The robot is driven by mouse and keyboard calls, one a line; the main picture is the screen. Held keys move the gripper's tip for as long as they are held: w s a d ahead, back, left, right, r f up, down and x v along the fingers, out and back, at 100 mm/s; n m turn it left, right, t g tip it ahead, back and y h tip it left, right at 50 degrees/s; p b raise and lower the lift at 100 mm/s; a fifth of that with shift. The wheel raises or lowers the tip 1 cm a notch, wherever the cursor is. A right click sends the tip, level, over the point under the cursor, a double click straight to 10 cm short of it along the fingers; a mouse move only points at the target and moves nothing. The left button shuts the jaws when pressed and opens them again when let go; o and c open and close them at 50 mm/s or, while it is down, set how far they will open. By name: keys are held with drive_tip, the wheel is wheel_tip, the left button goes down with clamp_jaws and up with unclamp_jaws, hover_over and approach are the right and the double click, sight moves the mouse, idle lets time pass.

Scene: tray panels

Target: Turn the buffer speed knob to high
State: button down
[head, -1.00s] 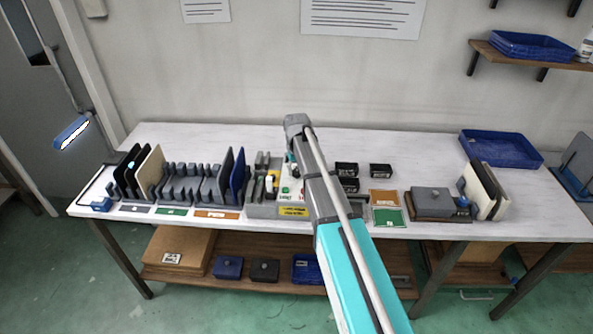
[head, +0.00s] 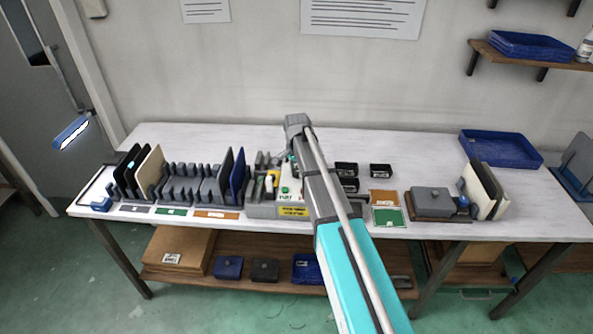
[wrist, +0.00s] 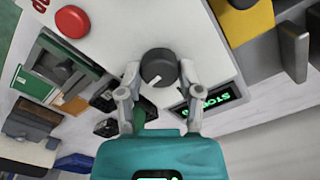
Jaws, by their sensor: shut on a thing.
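The speed knob is a dark round knob (wrist: 158,68) with a white pointer line, on the white top of the buffer machine. My gripper (wrist: 158,78) is shut on the knob, with one finger on each side of it in the wrist view. The white pointer line slants toward the lower left in that view. A small black display (wrist: 212,98) with green lettering sits beside the knob. A red button (wrist: 72,21) is on the same panel. In the head view my arm hides the knob, and part of the machine (head: 292,211) shows to its left.
Dark slotted racks with upright panels (head: 238,172) stand left of the machine. Small black boxes (head: 381,170) and a green card (head: 388,217) lie to its right. A blue tray (head: 500,150) is at the back right. The white table (head: 420,150) has clear room behind the boxes.

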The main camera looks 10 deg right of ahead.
drive_tip(key=shift+s+m, duration=0.1)
drive_tip(key=shift+m, duration=0.8)
drive_tip(key=shift+c, duration=1.3)
unclamp_jaws()
drive_tip(key=shift+n, duration=0.3)
